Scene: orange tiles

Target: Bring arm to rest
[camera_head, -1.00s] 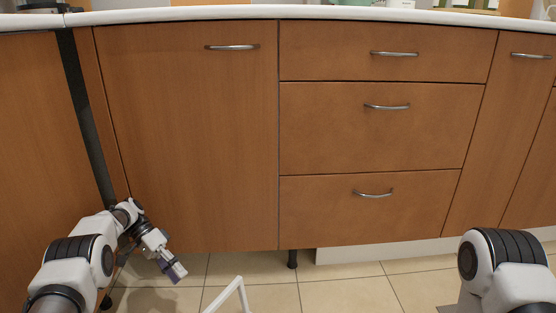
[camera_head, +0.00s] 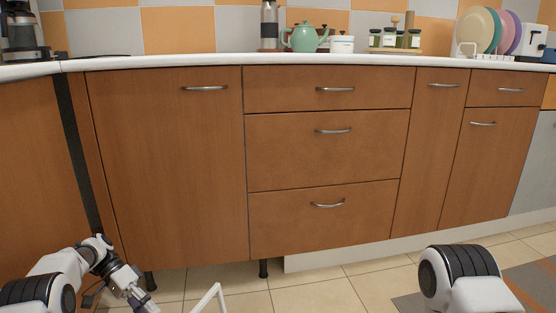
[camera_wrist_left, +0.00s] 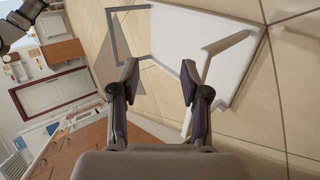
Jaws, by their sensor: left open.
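My left arm comes in at the lower left of the head view, bent, with its left gripper (camera_head: 140,302) low in front of the cabinets and partly cut off by the bottom edge. In the left wrist view the left gripper (camera_wrist_left: 158,72) is open, its two fingers apart with nothing between them. Part of my right arm (camera_head: 460,280) shows at the lower right of the head view. The right gripper is out of frame.
Wooden cabinets with closed drawers (camera_head: 325,150) stand ahead under a white counter (camera_head: 205,61). A teapot (camera_head: 303,38), jars (camera_head: 393,40) and plates (camera_head: 480,28) stand on it. A rug (camera_head: 535,283) lies at right.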

